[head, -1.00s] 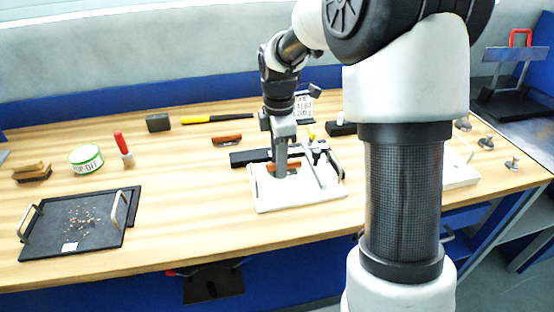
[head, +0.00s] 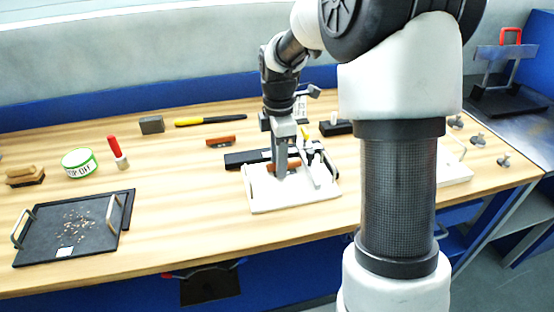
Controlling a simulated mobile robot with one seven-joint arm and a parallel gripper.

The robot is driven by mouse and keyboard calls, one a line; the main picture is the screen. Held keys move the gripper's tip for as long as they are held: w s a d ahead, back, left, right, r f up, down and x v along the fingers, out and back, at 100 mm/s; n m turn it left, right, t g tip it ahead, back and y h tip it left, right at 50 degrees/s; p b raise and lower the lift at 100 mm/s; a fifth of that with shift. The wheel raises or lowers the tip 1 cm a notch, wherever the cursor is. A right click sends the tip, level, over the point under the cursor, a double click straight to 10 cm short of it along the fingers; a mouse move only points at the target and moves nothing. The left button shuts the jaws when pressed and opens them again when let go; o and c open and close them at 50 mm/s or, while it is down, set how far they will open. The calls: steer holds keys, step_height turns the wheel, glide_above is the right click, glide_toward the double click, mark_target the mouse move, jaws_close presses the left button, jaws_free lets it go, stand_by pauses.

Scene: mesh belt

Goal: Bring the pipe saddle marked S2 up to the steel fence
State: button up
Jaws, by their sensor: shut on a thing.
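My gripper (head: 281,175) points down over the white fixture board (head: 262,201) in the middle of the bench. It is shut on an orange-brown pipe saddle (head: 293,163), which shows on both sides of the fingers, low over the board. The fingers hide its middle, and no S2 mark is readable. I cannot tell whether the saddle touches the board or the fence. A grey metal strip with a clamp (head: 317,168) stands on the board right of the gripper; I cannot tell if it is the steel fence. A second orange-brown saddle (head: 220,141) lies behind, to the left.
A dark bar (head: 240,160) lies just behind the board. A black tray (head: 40,249) with crumbs, a round tin (head: 79,163), a brush (head: 25,176) and a red-handled tool (head: 116,150) are at left. The bench front between tray and board is clear.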

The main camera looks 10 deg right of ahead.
steer(key=shift+d, duration=0.45)
steer(key=o, duration=1.4)
steer(key=shift+c, duration=0.2)
step_height(320, 180, up, 16)
steer(key=p, duration=0.4)
steer(key=s+a+r+m+t, duration=0.1)
steer(key=s+r+m+t, duration=0.15)
steer(key=s+m, duration=0.35)
steer(key=s+a+r+m+t, duration=0.1)
steer(key=s+r+m, duration=0.2)
steer(key=s, duration=0.4)
steer(key=s+f+m+t, duration=0.2)
steer(key=s+f+m, duration=0.2)
steer(key=s+m, duration=0.55)
step_height(320, 180, up, 13)
steer(key=p, duration=1.3)
steer(key=shift+s+a, duration=0.15)
steer(key=shift+s, duration=0.05)
